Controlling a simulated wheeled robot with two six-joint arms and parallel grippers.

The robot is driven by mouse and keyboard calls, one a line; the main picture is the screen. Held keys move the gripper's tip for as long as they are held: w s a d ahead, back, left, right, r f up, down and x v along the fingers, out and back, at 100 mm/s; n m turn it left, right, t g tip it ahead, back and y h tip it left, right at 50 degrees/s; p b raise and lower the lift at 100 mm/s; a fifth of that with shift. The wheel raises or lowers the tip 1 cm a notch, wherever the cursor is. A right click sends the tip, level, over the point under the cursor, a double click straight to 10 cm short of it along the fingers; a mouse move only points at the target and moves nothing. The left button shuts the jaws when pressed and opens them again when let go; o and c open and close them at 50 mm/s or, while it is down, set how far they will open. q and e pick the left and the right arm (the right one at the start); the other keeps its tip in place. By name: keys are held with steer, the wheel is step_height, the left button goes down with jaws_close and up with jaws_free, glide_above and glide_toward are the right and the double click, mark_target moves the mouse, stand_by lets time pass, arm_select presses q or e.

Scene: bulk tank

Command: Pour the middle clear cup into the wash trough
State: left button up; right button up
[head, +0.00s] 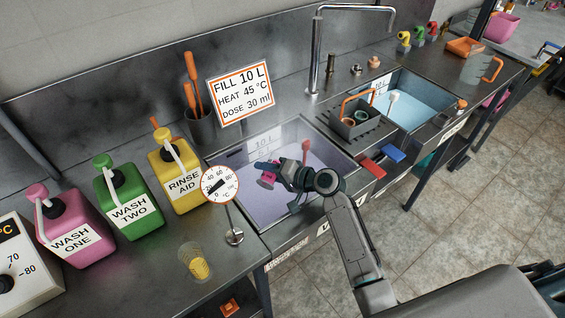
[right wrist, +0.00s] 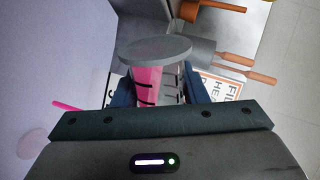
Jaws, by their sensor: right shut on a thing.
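My right gripper (head: 277,170) reaches over the wash trough (head: 318,187), which has a pale lavender bottom. It is shut on a clear cup with pink contents (head: 267,180). In the right wrist view the cup (right wrist: 158,88) shows dark measuring lines and a grey disc (right wrist: 155,50) at one end. The sign beside it lies sideways there, and the cup appears tipped over. A thin pink streak (right wrist: 68,105) shows beside it; I cannot tell whether it is liquid. Another clear cup with yellow contents (head: 198,265) stands on the counter. My left gripper is not in view.
Pink, green and yellow jugs (head: 180,170) stand left of the trough. A dial gauge (head: 220,185) on a stand is near its left edge. A grey caddy (head: 357,122) and a second basin (head: 415,95) lie to the right. A tall faucet (head: 316,60) rises behind.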

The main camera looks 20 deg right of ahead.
steer(key=shift+w+d+f+m, duration=0.15)
steer(key=shift+w+d+m, duration=0.15)
stand_by(0.4)
steer(key=shift+w+d+r+m+g+y+p, duration=0.15)
steer(key=shift+r+m+g+y+p, duration=0.35)
steer(key=shift+m+p, duration=0.75)
stand_by(0.6)
